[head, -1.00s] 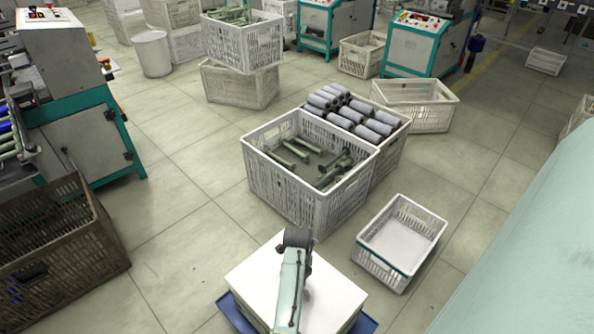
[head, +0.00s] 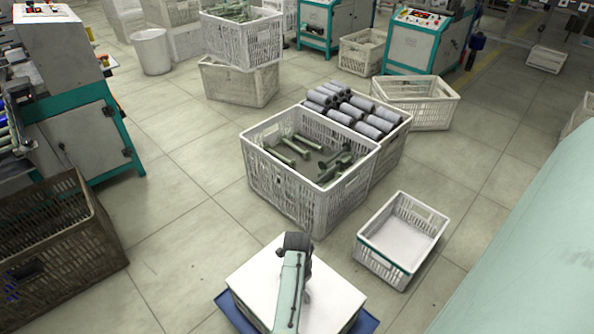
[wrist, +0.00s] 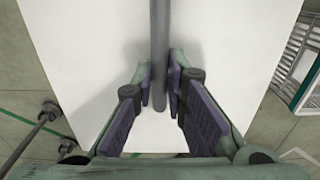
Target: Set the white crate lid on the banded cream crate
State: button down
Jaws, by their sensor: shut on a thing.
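The white crate lid (head: 252,285) is a flat white slab at the bottom middle of the head view. It fills most of the wrist view (wrist: 80,60), with a grey bar handle (wrist: 160,40) across its middle. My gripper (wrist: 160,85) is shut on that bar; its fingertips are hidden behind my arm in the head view. The cream crate with a teal band (head: 372,254) stands on the floor to the right of the lid, open and empty. Part of it shows at the wrist view's right edge (wrist: 303,85).
A blue platform edge (head: 228,305) shows below the lid; I cannot tell whether they touch. A white crate of green bobbins (head: 290,190) and one of grey spools (head: 392,147) stand beyond. A brown crate (head: 60,240) is at left. Floor between them is clear.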

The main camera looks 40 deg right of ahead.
jog(key=shift+f, duration=0.1)
dwell(0.3)
jog(key=c, duration=1.5)
grip_release()
jog(key=shift+c, duration=0.2)
notch_tip(320, 180, up, 12)
